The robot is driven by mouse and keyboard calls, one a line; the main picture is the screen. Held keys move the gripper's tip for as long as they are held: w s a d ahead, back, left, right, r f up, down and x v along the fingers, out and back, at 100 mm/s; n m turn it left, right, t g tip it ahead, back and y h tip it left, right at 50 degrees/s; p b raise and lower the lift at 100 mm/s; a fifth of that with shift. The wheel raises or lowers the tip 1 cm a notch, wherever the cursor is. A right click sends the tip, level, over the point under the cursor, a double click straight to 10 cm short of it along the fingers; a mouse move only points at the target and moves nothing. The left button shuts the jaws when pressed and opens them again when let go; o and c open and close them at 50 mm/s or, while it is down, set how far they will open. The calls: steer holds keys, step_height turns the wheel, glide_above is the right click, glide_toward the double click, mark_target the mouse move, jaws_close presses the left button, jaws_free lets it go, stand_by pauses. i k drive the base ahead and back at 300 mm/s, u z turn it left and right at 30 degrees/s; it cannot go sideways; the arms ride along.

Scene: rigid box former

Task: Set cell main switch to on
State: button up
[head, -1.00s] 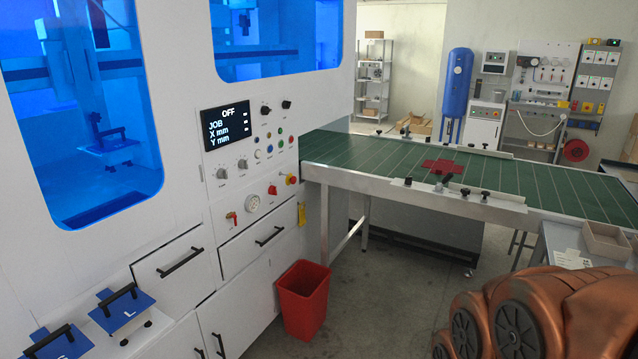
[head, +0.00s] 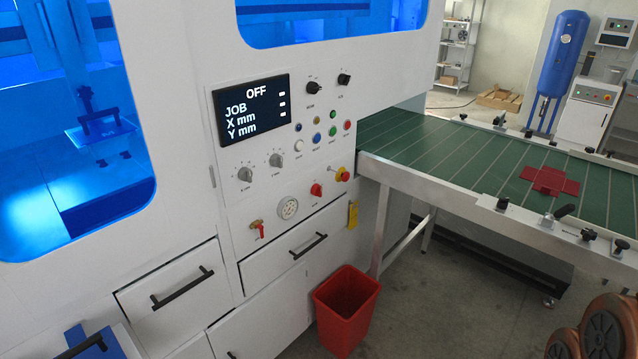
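The white machine's control panel (head: 230,185) is in the middle of the head view. Its black display (head: 252,108) reads OFF, with JOB, X mm and Y mm below. A red rotary knob (head: 316,189) sits low on the panel, beside a red knob on a yellow base (head: 342,174). The labels are too small to read, so I cannot tell for certain which is the main switch. My gripper is not in view; only copper-coloured parts of my arm show at the lower right.
A red bin (head: 346,312) stands on the floor below the panel. A green conveyor table (head: 470,160) with a red flat piece (head: 550,181) juts out to the right. Drawer handles (head: 308,246) stick out under the panel. Some floor is clear right of the bin.

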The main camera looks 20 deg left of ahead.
mark_target(316, 190)
steer(key=u, duration=0.8)
steer(key=i, duration=1)
steer(key=u, duration=0.9)
